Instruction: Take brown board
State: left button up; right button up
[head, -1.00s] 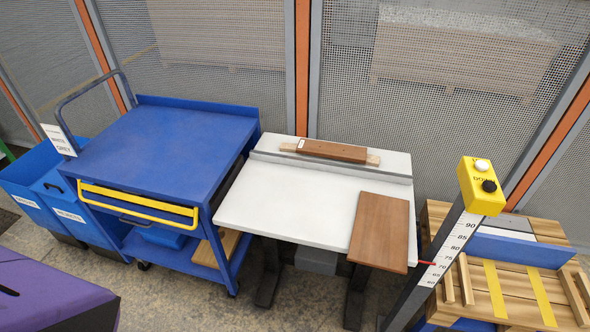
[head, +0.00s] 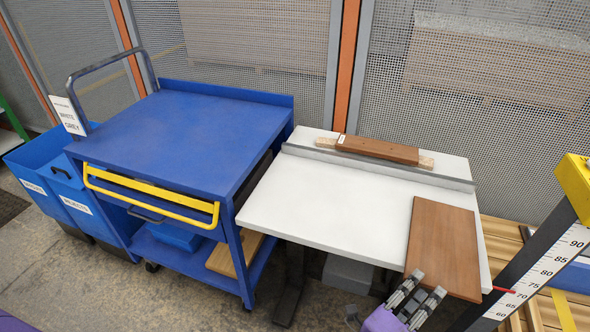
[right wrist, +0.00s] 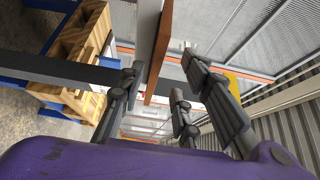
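The brown board (head: 443,248) lies flat on the right end of the white table (head: 330,210), its near end reaching past the table's front edge. My right gripper (head: 427,283) is at the board's near left corner, fingers pointing at it. In the right wrist view the board (right wrist: 160,55) shows edge-on ahead, between the spread fingers of the right gripper (right wrist: 158,80). The fingers stand apart and hold nothing; whether any finger touches the board I cannot tell. My left gripper is not in view.
A brown block (head: 378,149) lies behind the metal fence (head: 380,167) on the table. A blue cart (head: 190,130) stands left, with blue bins (head: 60,190) beyond it. A height-scale post (head: 535,270) and wooden pallet (right wrist: 75,45) stand right. Mesh fencing closes the back.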

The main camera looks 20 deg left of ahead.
aim_at(430, 287)
jog(key=x, duration=0.4)
jog(key=shift+w+d+f, duration=0.15)
jog(key=shift+d+f, duration=0.15)
jog(key=shift+d, duration=0.05)
jog(key=shift+c, duration=0.5)
grip_shut()
